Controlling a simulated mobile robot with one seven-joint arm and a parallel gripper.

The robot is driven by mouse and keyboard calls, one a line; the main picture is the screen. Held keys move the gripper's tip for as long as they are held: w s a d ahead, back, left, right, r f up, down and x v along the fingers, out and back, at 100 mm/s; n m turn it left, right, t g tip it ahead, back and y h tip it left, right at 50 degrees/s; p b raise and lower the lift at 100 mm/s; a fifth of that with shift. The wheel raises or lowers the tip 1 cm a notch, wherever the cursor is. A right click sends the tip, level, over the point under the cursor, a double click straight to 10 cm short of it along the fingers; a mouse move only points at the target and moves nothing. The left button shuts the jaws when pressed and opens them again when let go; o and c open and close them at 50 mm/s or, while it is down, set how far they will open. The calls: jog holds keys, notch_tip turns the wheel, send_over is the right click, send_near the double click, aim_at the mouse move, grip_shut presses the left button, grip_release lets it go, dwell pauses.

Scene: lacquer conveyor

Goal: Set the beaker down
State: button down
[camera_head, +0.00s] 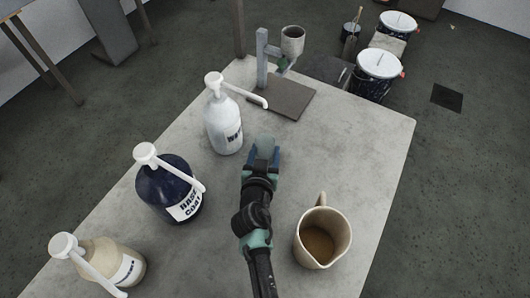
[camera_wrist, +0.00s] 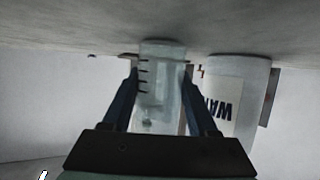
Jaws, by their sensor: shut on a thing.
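My gripper (camera_head: 263,157) is over the middle of the table, just right of the white pump bottle. It is shut on a clear beaker (camera_wrist: 160,100) with dark graduation marks. The wrist view, which looks upside down, shows the beaker between the two fingers, its end close to the grey table (camera_wrist: 60,25). I cannot tell whether it touches the table. In the head view the beaker (camera_head: 266,143) shows only as a pale top at the fingertips.
A white pump bottle (camera_head: 223,125), a dark blue "BASE COAT" bottle (camera_head: 165,190) and a cream bottle (camera_head: 115,262) line the left side. A jug of brown liquid (camera_head: 318,243) stands at right. A stand with a cup (camera_head: 292,42) is at the back. The table (camera_head: 350,150) is clear at right.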

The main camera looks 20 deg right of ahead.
jog(key=shift+f, duration=0.15)
jog(key=shift+c, duration=0.9)
grip_release()
jog(key=shift+r, duration=0.2)
jog(key=v, duration=1.2)
jog(key=shift+b, duration=0.3)
